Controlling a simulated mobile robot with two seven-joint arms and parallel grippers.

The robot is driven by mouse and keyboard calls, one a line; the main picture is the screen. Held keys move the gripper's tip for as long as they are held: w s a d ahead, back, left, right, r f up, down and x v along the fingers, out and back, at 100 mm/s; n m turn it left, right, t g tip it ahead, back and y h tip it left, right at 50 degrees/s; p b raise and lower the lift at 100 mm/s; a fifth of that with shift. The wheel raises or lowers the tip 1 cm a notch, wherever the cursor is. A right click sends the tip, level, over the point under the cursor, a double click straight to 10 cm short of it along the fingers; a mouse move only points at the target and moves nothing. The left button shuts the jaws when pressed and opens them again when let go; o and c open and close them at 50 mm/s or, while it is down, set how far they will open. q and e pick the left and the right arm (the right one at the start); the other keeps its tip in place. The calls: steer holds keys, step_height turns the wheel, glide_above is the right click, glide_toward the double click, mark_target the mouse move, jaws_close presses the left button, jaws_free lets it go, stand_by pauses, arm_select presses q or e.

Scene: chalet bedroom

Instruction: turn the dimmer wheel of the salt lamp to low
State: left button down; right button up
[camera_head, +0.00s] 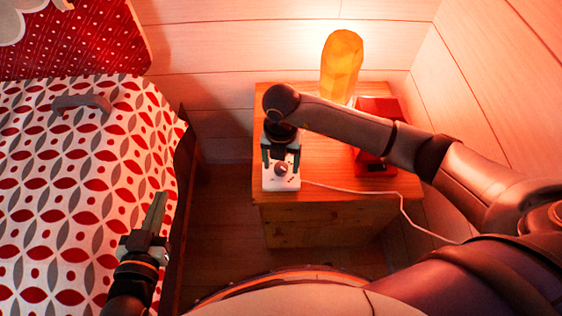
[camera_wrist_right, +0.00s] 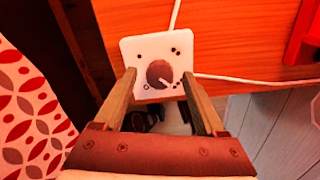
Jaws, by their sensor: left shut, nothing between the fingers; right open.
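The salt lamp (camera_head: 341,65) glows orange at the back of the wooden nightstand. Its white dimmer box (camera_head: 271,183) lies at the nightstand's front left, with a round dark dimmer wheel (camera_head: 282,169) on top. In the right wrist view the wheel (camera_wrist_right: 159,72) has a pale pointer line towards the lower right, and small dark dots surround it. My right gripper (camera_head: 281,158) is open, its fingers on either side of the wheel; I cannot tell whether they touch it.
The nightstand (camera_head: 325,172) carries a red object (camera_head: 378,112) at the right, partly behind my right arm. A white cable (camera_head: 366,192) runs right from the dimmer box. The bed (camera_head: 60,190) with patterned cover fills the left. Floor shows between bed and nightstand.

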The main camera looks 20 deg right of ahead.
jaws_close()
stand_by(0.6)
